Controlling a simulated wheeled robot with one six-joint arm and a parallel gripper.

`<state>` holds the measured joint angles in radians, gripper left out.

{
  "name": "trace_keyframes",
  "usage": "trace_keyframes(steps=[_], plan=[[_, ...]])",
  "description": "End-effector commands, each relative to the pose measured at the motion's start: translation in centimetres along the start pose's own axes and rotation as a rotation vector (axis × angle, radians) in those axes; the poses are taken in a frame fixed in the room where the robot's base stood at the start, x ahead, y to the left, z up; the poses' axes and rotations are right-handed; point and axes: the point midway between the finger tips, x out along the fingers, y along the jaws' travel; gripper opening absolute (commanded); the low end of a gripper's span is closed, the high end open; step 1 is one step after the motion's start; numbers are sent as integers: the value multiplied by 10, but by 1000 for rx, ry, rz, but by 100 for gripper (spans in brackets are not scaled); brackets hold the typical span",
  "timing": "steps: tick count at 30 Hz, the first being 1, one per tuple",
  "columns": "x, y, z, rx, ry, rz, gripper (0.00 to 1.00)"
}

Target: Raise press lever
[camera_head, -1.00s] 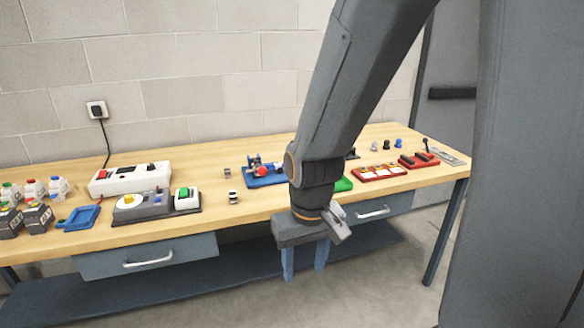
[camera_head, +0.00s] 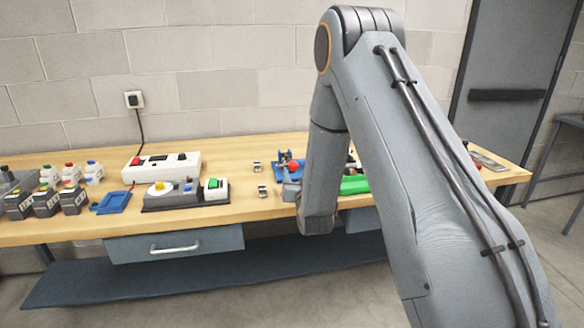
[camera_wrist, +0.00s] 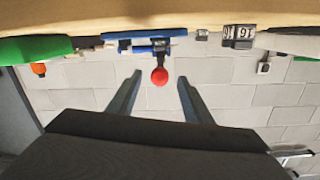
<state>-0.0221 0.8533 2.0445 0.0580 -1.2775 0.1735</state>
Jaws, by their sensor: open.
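The press is a blue device (camera_head: 281,173) with a red ball knob (camera_head: 293,166) on its lever, on the bench left of my forearm. My arm hides part of it. In the wrist view, which is upside down, the red knob (camera_wrist: 159,77) hangs from a dark lever arm, and the blue base (camera_wrist: 120,36) lies along the bench edge. My gripper (camera_wrist: 158,84) is open, its two fingers on either side of the knob in that picture. No contact shows, and the remaining distance is hard to tell. The head view mostly hides the gripper behind the wrist.
Left on the bench (camera_head: 250,208) are a white box (camera_head: 163,165), a dial unit (camera_head: 165,196), a blue tray (camera_head: 111,203) and several bottles. Two small blocks stand left of the press.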

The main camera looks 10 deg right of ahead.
Motion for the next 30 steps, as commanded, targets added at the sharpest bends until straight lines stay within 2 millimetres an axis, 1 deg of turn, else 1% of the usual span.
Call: trace_keyframes(steps=[4, 7, 15, 19, 24, 30], plan=[[6, 0, -1, 6, 48, -7, 46], [16, -1, -4, 6, 54, -8, 46], [58, -1, -6, 6, 52, -8, 46], [72, -1, -6, 6, 50, -8, 46], [80, -1, -6, 6, 50, -8, 46], [81, -1, -6, 6, 49, -8, 46]])
